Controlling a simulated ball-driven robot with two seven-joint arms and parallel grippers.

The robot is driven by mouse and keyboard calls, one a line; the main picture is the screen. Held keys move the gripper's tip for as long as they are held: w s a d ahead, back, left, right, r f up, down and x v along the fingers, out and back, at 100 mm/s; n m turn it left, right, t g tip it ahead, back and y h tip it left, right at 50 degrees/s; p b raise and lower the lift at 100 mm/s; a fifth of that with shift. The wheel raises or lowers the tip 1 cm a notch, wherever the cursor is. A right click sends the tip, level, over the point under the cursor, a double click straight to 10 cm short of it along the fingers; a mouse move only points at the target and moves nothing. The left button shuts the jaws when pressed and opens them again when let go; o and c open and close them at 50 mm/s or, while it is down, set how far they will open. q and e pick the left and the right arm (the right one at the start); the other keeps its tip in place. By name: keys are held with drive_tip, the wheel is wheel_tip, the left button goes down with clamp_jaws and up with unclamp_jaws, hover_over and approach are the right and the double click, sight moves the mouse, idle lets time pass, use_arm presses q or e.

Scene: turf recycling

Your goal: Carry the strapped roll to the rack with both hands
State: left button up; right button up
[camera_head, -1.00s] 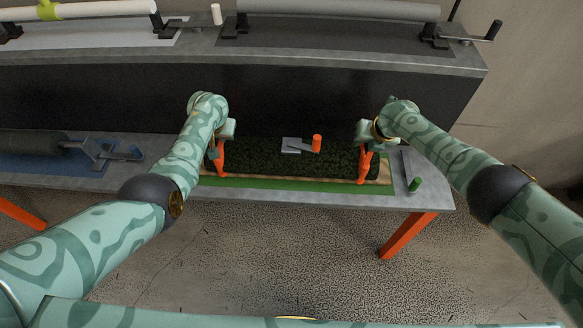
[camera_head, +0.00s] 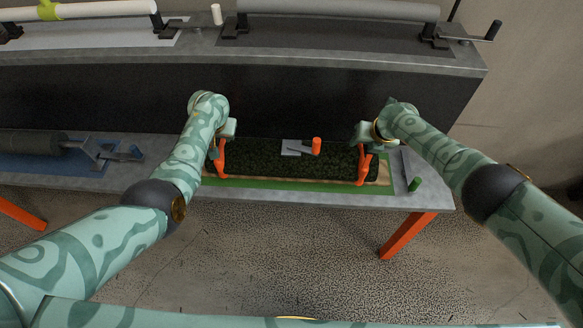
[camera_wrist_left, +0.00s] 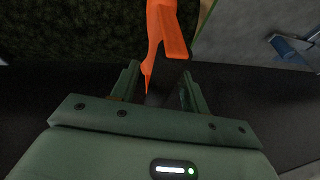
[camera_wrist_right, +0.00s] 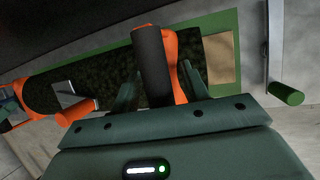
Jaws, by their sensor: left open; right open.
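The strapped roll (camera_head: 260,160) is a dark green turf roll lying on a green and tan mat on the grey bench. An orange strap circles it near each end. My left gripper (camera_head: 221,145) is open at the left strap; in the left wrist view the orange strap (camera_wrist_left: 160,35) reaches between its fingers (camera_wrist_left: 159,80). My right gripper (camera_head: 362,138) is open at the right strap; in the right wrist view a black grip (camera_wrist_right: 152,62) on the orange strap (camera_wrist_right: 175,75) stands between its fingers (camera_wrist_right: 160,82). I cannot tell whether the fingers touch. Which structure is the rack is unclear.
A raised grey shelf (camera_head: 370,53) behind carries long rolls in black cradles. A grey plate with an orange knob (camera_head: 317,146) shows over the roll's middle. A green-knobbed crank (camera_head: 414,184) stands right. Another roll (camera_head: 30,144) lies left. Floor in front is clear.

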drive_tip(key=shift+r, duration=0.15)
use_arm(q)
drive_tip(key=v, duration=1)
drive_tip(key=shift+r, duration=0.35)
use_arm(e)
drive_tip(key=v, duration=1.1)
drive_tip(key=shift+s+r, duration=0.15)
drive_tip(key=shift+r, duration=0.2)
use_arm(q)
drive_tip(key=shift+s+f, duration=0.1)
drive_tip(key=shift+s, duration=0.15)
use_arm(e)
drive_tip(key=shift+d+f, duration=0.1)
